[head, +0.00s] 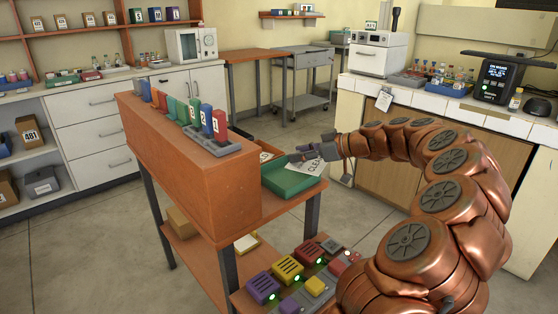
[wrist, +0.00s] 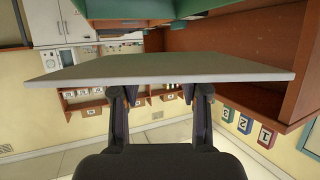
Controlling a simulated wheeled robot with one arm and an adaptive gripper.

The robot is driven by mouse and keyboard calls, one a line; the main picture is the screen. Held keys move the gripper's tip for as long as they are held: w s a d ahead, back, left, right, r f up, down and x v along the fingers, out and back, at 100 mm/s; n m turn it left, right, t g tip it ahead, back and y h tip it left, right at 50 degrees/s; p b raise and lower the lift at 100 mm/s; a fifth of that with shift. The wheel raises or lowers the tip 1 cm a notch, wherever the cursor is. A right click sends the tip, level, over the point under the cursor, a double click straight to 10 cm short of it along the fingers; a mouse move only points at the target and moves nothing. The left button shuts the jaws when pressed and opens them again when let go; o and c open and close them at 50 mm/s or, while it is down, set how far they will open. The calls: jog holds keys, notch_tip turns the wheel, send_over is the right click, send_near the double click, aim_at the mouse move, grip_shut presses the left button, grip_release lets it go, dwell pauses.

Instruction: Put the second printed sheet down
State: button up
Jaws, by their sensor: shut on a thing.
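My gripper (head: 312,152) is at the end of my copper-coloured arm, over the right side of the green tray (head: 290,184). It is shut on a white printed sheet (head: 314,168), whose visible lettering starts "CLE". The sheet slants above the tray's right part; I cannot tell whether it touches the tray. In the wrist view the sheet (wrist: 160,68) is a pale flat panel seen nearly edge-on across both fingers (wrist: 160,95). Another white sheet (head: 265,157) with a printed letter shows at the tray's back left, partly hidden by the orange-brown cabinet.
The orange-brown cabinet (head: 190,170), with coloured numbered binders (head: 193,117) on top, stands close left of the tray. Coloured blocks with green lights (head: 285,270) lie on the near shelf. A white counter (head: 430,100) stands at the back right. Open floor lies behind the tray.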

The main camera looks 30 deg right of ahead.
jog(key=w+a, duration=0.1)
jog(key=w, duration=0.1)
jog(key=w+a, duration=0.1)
jog(key=w, duration=0.1)
jog(key=w+a, duration=0.1)
jog(key=w, duration=0.1)
jog(key=shift+w+f, duration=0.3)
jog(key=shift+f, duration=0.05)
notch_tip(320, 180, down, 4)
jog(key=shift+r, duration=0.25)
jog(key=shift+f+b, duration=0.3)
jog(key=shift+b, duration=0.3)
jog(key=o, duration=0.9)
jog(key=shift+o, duration=0.2)
jog(key=shift+r, duration=0.15)
